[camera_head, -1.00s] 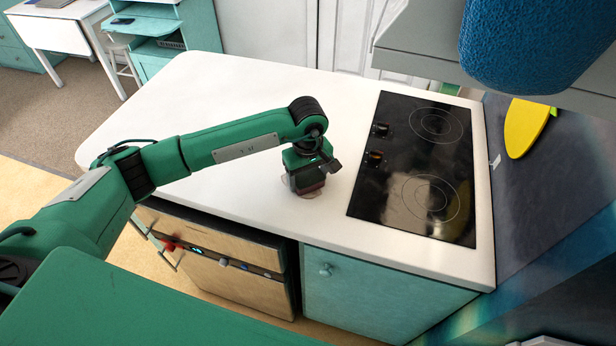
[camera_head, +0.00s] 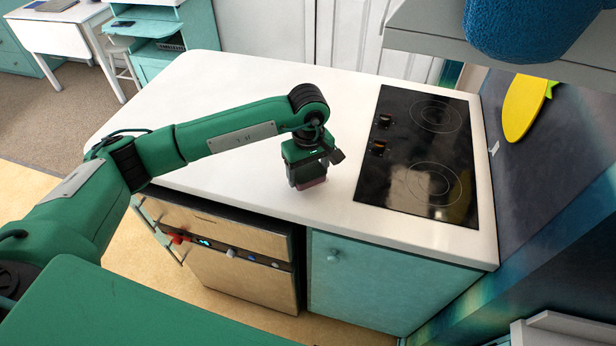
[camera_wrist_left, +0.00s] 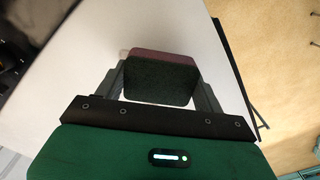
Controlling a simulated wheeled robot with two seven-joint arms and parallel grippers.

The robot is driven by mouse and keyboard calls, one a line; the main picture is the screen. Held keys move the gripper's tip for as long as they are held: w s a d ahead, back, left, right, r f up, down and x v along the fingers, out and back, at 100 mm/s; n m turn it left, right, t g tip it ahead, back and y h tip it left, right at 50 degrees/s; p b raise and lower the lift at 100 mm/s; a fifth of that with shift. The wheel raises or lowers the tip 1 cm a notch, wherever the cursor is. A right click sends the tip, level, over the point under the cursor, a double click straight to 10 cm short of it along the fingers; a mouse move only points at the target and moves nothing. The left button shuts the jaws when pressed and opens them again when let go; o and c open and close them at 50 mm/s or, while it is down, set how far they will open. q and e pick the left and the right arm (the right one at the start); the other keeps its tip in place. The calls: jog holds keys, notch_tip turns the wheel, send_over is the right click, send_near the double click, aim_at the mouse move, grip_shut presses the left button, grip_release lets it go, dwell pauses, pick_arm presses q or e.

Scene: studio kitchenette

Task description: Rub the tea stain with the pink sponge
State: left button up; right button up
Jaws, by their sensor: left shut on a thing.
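My left gripper (camera_head: 309,174) points down over the white countertop (camera_head: 240,90), near its front edge and left of the cooktop. It is shut on the sponge (camera_head: 312,183), whose dull pink lower part shows beneath the fingers. In the left wrist view, the sponge (camera_wrist_left: 160,57) sits between both fingers, with a dark face toward the camera and a pink-mauve far edge. It is at or very near the counter surface; I cannot tell if it touches. A small pale brownish patch (camera_wrist_left: 124,54) shows beside the sponge, perhaps part of the tea stain. My right gripper is not in view.
A black cooktop (camera_head: 422,155) lies right of the gripper. A blue rounded object (camera_head: 525,25) sits on a grey shelf at the upper right. The counter's back left is clear.

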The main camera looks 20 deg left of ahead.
aim_at(308, 171)
pick_arm(q)
jog(key=shift+r, duration=0.6)
jog(key=shift+r+p, duration=0.45)
jog(key=shift+r, duration=1.3)
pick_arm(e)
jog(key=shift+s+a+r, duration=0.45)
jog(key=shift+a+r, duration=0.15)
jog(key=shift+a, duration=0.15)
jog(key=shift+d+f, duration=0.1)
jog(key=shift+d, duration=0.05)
